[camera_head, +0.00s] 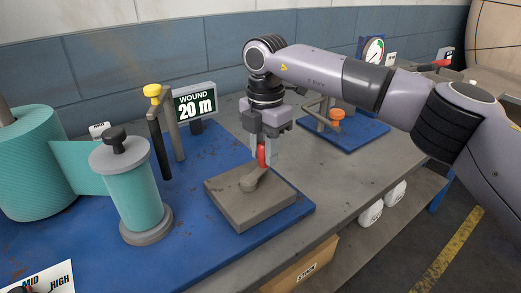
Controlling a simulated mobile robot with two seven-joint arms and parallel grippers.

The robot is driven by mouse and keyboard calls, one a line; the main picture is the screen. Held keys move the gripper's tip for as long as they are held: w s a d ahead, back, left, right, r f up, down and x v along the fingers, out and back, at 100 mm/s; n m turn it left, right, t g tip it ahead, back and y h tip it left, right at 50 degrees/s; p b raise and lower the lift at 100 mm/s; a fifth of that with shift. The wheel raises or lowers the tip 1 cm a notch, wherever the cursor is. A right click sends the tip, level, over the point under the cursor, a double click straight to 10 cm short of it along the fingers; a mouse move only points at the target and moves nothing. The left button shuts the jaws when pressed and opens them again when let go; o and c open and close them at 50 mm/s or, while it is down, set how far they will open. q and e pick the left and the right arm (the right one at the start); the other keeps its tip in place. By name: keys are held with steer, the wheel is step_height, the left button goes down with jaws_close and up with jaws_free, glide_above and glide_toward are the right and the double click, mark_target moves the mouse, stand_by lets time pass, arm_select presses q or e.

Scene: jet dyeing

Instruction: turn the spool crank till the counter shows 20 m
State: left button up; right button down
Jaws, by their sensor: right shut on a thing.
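The spool crank has a red handle (263,156) and a grey arm on a square grey block (247,204) at the right of the blue board. My right gripper (263,152) points down and is shut on the red handle. The counter (194,105) behind it reads "WOUND 20 m". The spool (137,197) carries teal fabric and stands upright on a round grey base. A teal band of fabric runs to it from a large teal roll (35,165) at the left. My left gripper is not in view.
A post with a yellow knob (153,90) stands between the spool and the counter. A second blue board with an orange knob (337,114) and a round gauge (373,52) lie farther right. A "MID HIGH" dial label (52,279) is at lower left.

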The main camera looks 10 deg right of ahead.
steer(key=shift+s+d+m, duration=0.1)
steer(key=shift+s+m, duration=0.1)
steer(key=shift+m, duration=0.2)
steer(key=c, duration=0.8)
jaws_free()
steer(key=shift+c, duration=0.2)
step_height(320, 180, up, 7)
steer(key=shift+r+b, duration=0.15)
steer(key=shift+b, duration=0.15)
